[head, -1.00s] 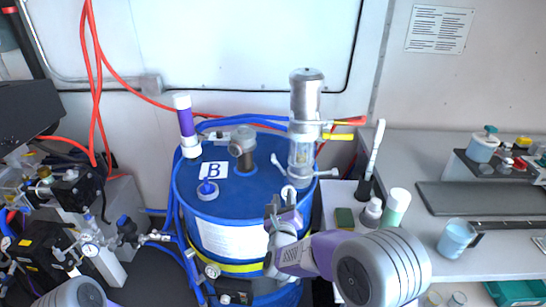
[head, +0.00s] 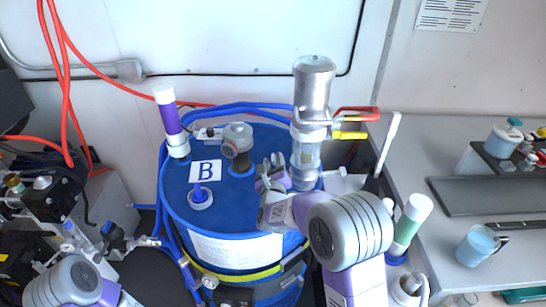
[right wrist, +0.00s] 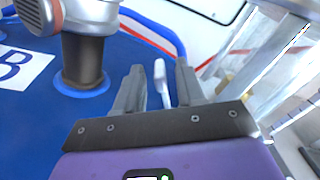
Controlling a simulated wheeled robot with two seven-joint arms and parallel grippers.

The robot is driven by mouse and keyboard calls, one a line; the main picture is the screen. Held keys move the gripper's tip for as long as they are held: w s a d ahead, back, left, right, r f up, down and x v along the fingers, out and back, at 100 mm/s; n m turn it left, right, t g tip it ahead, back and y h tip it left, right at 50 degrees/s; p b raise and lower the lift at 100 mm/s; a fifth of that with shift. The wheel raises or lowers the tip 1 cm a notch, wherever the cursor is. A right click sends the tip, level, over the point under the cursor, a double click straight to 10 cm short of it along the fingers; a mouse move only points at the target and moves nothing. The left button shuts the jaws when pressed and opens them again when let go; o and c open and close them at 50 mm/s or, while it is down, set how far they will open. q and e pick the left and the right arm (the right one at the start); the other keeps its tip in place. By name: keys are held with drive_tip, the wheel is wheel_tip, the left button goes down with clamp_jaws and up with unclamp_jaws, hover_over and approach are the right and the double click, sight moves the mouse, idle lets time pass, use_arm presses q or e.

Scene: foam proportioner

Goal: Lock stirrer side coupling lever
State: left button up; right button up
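The stirrer (head: 313,95), a silver cylinder over a clear section, stands upright on the blue drum (head: 235,220). A pale coupling lever (right wrist: 160,80) shows between the two fingers of my right gripper (right wrist: 158,85) in the right wrist view, with gaps on both sides. In the head view my right gripper (head: 271,168) is over the drum lid, just left of the stirrer's base, and hides much of the lever there. It is open, with nothing visibly clamped. My left gripper is out of view; only part of my left arm shows at lower left.
A grey pipe fitting (head: 238,145) stands on the lid left of my right gripper. A purple-and-white tube (head: 170,120) and blue hoses (head: 235,108) are behind. Red and yellow handles (head: 352,124) stick out right of the stirrer. A counter (head: 435,240) lies to the right.

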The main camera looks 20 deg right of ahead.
drive_tip(key=shift+x, duration=1.2)
clamp_jaws()
